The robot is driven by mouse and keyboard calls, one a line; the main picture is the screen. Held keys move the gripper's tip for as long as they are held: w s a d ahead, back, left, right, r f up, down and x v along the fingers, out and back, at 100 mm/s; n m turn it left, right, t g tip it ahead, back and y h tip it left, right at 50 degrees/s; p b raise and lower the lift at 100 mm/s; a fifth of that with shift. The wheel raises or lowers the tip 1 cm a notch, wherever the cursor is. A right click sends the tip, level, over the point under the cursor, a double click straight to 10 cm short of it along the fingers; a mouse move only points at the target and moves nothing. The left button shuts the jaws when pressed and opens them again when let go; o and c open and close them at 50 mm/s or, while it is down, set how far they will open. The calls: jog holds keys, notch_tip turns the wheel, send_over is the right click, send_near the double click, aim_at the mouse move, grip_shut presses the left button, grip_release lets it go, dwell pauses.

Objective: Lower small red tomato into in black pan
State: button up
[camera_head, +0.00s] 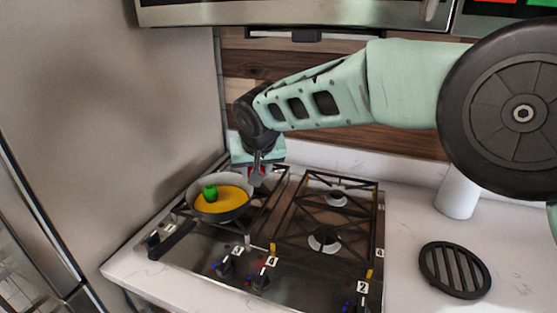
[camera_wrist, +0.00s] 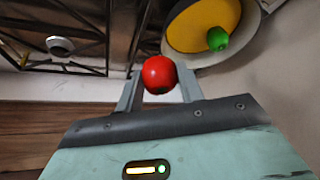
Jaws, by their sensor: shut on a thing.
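My gripper (camera_wrist: 160,85) is shut on a small red tomato (camera_wrist: 159,72), which sits between the two grey fingers in the wrist view. In the head view my gripper (camera_head: 257,177) is just right of and behind the black pan, and the tomato is mostly hidden there. The pan (camera_head: 193,184) rests on the left part of the stove, its handle toward the front left. Its inside is yellow-orange, and a small green item (camera_head: 210,193) lies in it. In the wrist view the pan (camera_wrist: 254,22) is at the upper right, beyond the tomato.
The gas stove (camera_head: 205,258) has black grates (camera_head: 312,215) and several front knobs. A white cylinder (camera_head: 457,195) and a round black slatted trivet (camera_head: 455,269) stand on the counter at right. A hood (camera_head: 300,12) hangs above.

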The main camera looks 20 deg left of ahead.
jog(key=a+p, duration=0.7)
jog(key=shift+a+f+p, duration=0.3)
jog(key=shift+a+p, duration=0.05)
jog(key=shift+a, duration=0.05)
jog(key=shift+f, duration=0.15)
dwell(0.4)
jog(key=b, duration=0.4)
send_over(232, 204)
jog(key=s+d, duration=0.1)
jog(key=s, duration=0.1)
jog(key=shift+w+d+f, duration=0.1)
jog(key=shift+w+f, duration=0.05)
jog(key=shift+f, duration=2.6)
jog(key=shift+f+b, duration=1.95)
jog(key=shift+f, duration=0.55)
jog(key=o, duration=1.1)
jog(key=shift+c, duration=0.2)
jog(key=shift+r, duration=0.1)
